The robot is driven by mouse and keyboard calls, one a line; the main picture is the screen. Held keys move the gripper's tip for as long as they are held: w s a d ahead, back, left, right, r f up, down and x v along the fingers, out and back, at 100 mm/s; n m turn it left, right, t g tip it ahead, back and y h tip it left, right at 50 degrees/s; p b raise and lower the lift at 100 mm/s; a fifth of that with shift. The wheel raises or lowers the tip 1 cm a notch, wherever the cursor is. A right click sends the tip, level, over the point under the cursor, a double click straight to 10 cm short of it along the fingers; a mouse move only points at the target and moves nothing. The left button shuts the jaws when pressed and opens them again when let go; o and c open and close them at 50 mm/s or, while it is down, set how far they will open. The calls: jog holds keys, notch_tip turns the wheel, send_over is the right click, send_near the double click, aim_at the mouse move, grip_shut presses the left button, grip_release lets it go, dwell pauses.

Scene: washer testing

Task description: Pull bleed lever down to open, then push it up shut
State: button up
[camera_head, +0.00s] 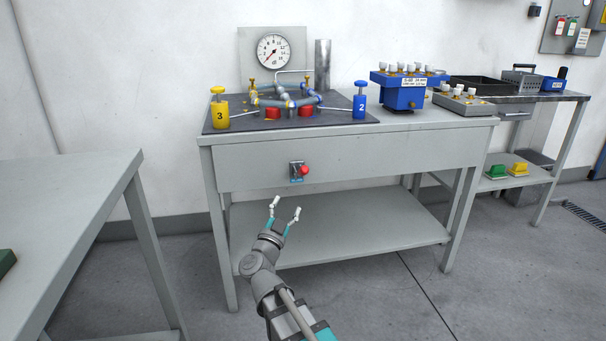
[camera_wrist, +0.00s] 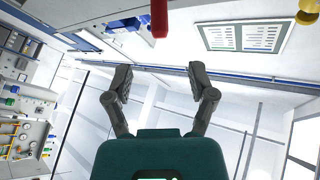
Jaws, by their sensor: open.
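A small fitting with a red knob (camera_head: 304,170), which looks like the bleed lever, sits on the front panel of the grey bench. In the wrist view a red bar (camera_wrist: 159,18) shows at the top edge, cut off by the frame; it looks like the same lever. My gripper (camera_head: 285,206) is open and empty, a little below and in front of the fitting in the head view. In the wrist view the two fingers (camera_wrist: 160,76) are spread, with the red bar beyond and above them, apart from them. Whether the lever is up or down I cannot tell.
The grey bench (camera_head: 340,152) carries a gauge (camera_head: 273,51), piping, a yellow post (camera_head: 219,109), a blue post (camera_head: 360,101) and a blue box (camera_head: 398,91). Its lower shelf (camera_head: 350,224) is bare. Another table (camera_head: 70,200) stands at left. The floor in front is clear.

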aim_at(301, 174)
jog(key=shift+w, duration=0.1)
jog(key=p+x, duration=0.4)
jog(key=x, duration=0.9)
jog(key=shift+w+d+r+p, duration=0.2)
jog(key=shift+w+p, duration=0.1)
jog(key=shift+p, duration=0.1)
grip_shut()
